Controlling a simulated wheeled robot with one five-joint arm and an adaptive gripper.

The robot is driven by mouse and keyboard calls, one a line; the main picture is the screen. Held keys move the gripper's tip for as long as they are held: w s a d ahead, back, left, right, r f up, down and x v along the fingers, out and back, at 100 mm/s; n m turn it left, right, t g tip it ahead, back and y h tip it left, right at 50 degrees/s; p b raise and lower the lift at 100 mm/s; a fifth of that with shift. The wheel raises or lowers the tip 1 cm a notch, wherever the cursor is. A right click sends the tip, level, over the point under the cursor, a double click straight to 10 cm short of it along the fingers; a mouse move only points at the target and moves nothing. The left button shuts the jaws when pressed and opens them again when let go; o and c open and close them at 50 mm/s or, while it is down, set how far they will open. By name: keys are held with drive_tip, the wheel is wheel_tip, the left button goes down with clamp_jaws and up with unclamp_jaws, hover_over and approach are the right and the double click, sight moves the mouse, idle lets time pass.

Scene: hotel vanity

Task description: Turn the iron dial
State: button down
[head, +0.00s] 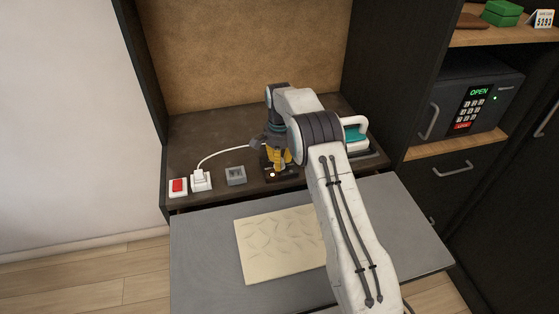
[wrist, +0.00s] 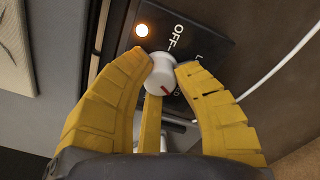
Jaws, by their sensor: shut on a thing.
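The iron dial (wrist: 158,76) is a round white knob with a red mark, on a black panel (wrist: 203,40) lettered "OFF". In the wrist view the red mark points toward the lower right, away from "OFF". A lamp (wrist: 141,30) on the panel glows. My gripper (wrist: 164,64) has its yellow fingers closed around the knob from both sides. In the head view my gripper (head: 278,160) points down at the panel (head: 290,174) and hides the knob. The lamp (head: 271,175) shows lit there too. The iron (head: 355,133), white and green, stands behind my arm, partly hidden.
A white plug (head: 200,180) with a cord, a red switch (head: 178,187) and a small grey block (head: 235,175) sit left of my gripper. A grey pulled-out board (head: 200,235) with a cream cloth (head: 275,243) lies in front. A safe (head: 465,103) stands at right.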

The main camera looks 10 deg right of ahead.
drive_tip(key=shift+s+f, duration=0.1)
drive_tip(key=shift+f, duration=0.1)
drive_tip(key=c, duration=0.9)
unclamp_jaws()
drive_tip(key=shift+r, duration=0.15)
drive_tip(key=shift+r, duration=0.1)
wheel_tip(320, 180, up, 12)
idle(0.4)
